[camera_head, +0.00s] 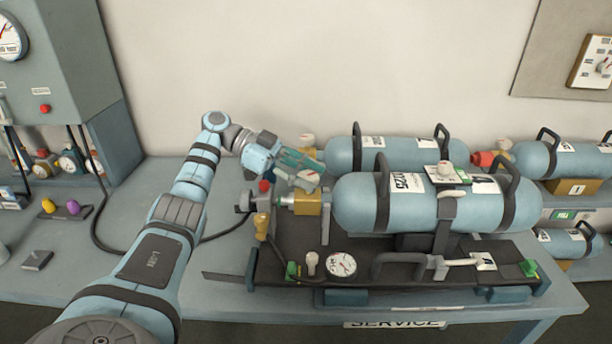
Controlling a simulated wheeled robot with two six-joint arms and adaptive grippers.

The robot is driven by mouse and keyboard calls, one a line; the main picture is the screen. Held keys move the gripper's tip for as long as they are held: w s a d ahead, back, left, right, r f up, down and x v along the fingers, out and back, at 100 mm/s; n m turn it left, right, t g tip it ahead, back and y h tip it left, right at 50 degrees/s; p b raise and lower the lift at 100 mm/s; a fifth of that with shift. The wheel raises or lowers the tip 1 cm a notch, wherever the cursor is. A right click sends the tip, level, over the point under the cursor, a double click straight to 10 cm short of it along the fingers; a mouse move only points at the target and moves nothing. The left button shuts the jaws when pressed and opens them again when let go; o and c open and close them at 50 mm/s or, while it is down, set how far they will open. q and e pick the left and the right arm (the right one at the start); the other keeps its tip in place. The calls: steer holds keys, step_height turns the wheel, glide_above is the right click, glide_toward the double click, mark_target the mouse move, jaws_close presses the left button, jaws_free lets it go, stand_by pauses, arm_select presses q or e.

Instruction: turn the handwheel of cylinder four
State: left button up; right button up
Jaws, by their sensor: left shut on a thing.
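My left gripper (308,171) reaches in from the left, with its teal fingers at the valve end of the front cylinder. It is shut on a pale handwheel (306,181), which the fingers partly cover. The handwheel sits above a brass valve body (307,203). The front blue cylinder (425,203) lies on its side in a dark cradle (400,268), held by a strap. My right gripper is not in view.
A second blue cylinder (345,152) lies behind, with its own pale knob (307,140). A round gauge (341,265) is on the cradle's front. More cylinders lie at right. A grey cabinet (70,70) stands at left. A hose (97,225) runs over the bench (110,260).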

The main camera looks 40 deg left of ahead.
mark_target(308, 176)
arm_select(q)
steer(key=shift+f, duration=0.1)
steer(key=o, duration=1.2)
steer(key=shift+d, duration=0.1)
steer(key=shift+c, duration=0.2)
step_height(308, 176, up, 10)
steer(key=shift+r, duration=0.1)
